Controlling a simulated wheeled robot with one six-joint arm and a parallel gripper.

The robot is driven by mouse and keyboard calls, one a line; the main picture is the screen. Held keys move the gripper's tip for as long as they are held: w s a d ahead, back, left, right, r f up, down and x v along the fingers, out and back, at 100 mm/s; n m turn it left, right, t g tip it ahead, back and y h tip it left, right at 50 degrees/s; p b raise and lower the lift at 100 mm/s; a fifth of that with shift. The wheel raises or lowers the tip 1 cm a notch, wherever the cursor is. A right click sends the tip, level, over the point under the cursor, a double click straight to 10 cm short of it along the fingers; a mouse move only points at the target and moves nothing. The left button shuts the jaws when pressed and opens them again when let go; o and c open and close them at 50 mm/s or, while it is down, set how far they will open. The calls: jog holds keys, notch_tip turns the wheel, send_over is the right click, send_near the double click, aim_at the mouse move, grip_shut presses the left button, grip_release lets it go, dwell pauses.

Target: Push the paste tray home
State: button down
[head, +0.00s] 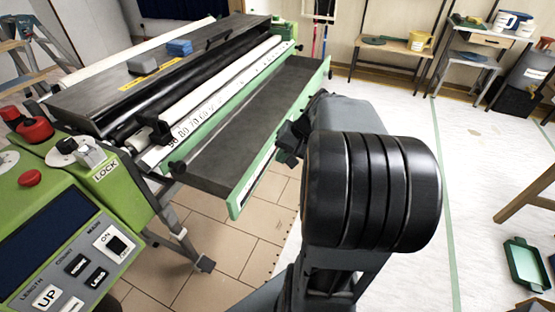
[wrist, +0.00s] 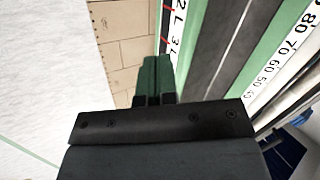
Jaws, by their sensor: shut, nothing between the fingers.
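The paste tray (head: 250,115) is a long dark grey tray with a green front edge. It sticks out from the front of the green wallpaper paster (head: 130,180), below the numbered white scale. In the wrist view the tray (wrist: 212,35) runs along the right of the fingers, with a white level strip marked in red on its front. My gripper (head: 285,143) is at the tray's front edge, partly hidden by my wrist in the head view. In the wrist view its fingers (wrist: 153,75) are shut and empty beside the front. I cannot tell whether they touch it.
A control panel (head: 70,250) with buttons and a LOCK knob (head: 92,157) stands at the left. Grey and blue blocks (head: 180,47) lie on top of the machine. The floor at right is mostly clear, with a green tray (head: 526,263) near the edge.

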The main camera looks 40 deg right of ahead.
jog(key=d+f+m+t+b, duration=0.2)
jog(key=d+m+t, duration=0.1)
jog(key=d, duration=0.7)
jog(key=b, duration=0.4)
send_near(273, 154)
jog(key=shift+t+y, duration=0.3)
jog(key=f, duration=0.1)
jog(key=w+a+f, duration=0.1)
jog(key=f, duration=0.1)
jog(key=w+a+f, duration=0.1)
jog(key=f, duration=0.1)
jog(key=shift+w, duration=0.2)
jog(key=shift+w+a, duration=0.3)
jog(key=shift+w, duration=0.3)
